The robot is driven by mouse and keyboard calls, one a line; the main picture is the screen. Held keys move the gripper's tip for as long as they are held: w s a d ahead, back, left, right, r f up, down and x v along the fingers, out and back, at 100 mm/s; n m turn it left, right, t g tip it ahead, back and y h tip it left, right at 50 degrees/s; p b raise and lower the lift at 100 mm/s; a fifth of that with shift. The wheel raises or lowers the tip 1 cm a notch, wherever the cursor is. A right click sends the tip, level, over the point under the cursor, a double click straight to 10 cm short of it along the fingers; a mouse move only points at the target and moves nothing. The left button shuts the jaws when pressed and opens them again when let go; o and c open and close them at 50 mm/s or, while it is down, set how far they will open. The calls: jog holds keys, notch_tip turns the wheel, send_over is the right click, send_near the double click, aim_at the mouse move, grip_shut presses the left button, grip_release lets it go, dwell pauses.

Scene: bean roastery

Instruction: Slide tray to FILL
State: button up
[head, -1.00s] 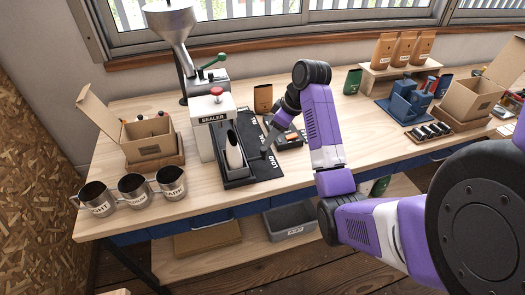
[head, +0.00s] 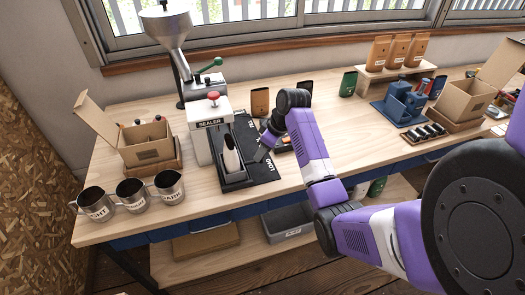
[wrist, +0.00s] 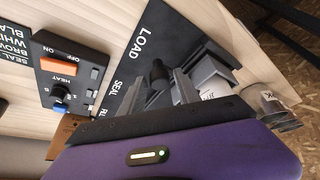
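The black tray (head: 234,181) sits in front of the sealer (head: 212,123), at the LOAD end of the black labelled board (head: 264,168). A pale upright bag (head: 231,158) stands in it. My gripper (head: 263,153) is low over the board, just right of the tray. In the wrist view the fingers of my gripper (wrist: 158,92) look apart, one on each side of a dark knob (wrist: 158,72) at the tray's side. I cannot tell whether they touch it. The bag (wrist: 208,85) is right of the fingers there. The FILL label is partly hidden.
A heat control panel with an orange switch (wrist: 84,69) is close beside the board. A brown pouch (head: 260,103) stands behind. Several metal cups (head: 133,192) and an open carton (head: 145,145) are at the left.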

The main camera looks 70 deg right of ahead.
grip_shut()
dwell(1.2)
